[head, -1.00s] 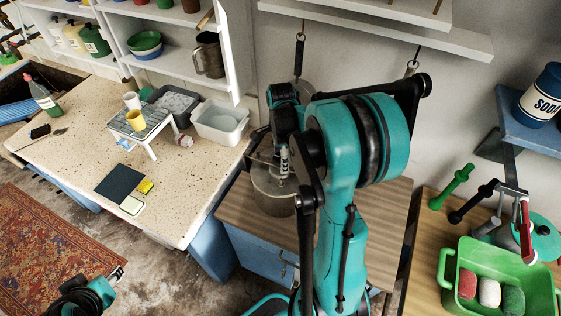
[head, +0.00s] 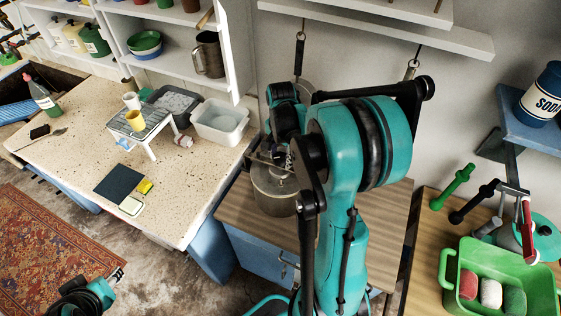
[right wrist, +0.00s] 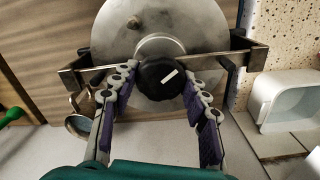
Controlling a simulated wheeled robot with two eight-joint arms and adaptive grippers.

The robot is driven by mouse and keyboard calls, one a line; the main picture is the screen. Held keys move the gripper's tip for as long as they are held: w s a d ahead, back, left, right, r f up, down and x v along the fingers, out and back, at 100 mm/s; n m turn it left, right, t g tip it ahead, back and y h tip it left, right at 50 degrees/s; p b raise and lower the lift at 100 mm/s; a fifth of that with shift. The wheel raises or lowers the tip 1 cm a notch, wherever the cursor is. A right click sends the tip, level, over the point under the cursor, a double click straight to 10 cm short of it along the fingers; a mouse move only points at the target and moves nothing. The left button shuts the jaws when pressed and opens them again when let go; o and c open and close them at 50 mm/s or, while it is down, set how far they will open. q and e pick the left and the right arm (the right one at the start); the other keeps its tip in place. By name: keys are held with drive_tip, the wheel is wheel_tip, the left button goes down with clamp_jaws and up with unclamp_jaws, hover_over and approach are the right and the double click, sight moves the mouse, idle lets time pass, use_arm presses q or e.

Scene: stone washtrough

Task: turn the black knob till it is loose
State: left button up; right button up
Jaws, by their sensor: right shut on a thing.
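The black knob (right wrist: 168,77) is round with a white mark and sits at the middle of a round grey metal lid (right wrist: 190,22) in the right wrist view. A metal crossbar (right wrist: 232,58) runs across there behind the knob. My right gripper (right wrist: 160,84) is shut on the knob, one finger on each side. In the head view the grey metal pot (head: 272,197) stands on the wooden counter, and my right gripper (head: 280,162) is over its top; the knob is hidden there. My left gripper (head: 117,274) shows only partly at the lower left, away from the pot.
A pale basin (head: 220,121) and a small rack (head: 142,125) stand on the speckled counter to the left. A green tub (head: 452,284) with several coloured blocks is at the right. Shelves (head: 400,30) hang above.

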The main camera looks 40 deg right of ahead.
drive_tip(key=n, duration=0.9)
drive_tip(key=o, duration=0.9)
drive_tip(key=shift+s, duration=0.1)
drive_tip(key=shift+c, duration=0.2)
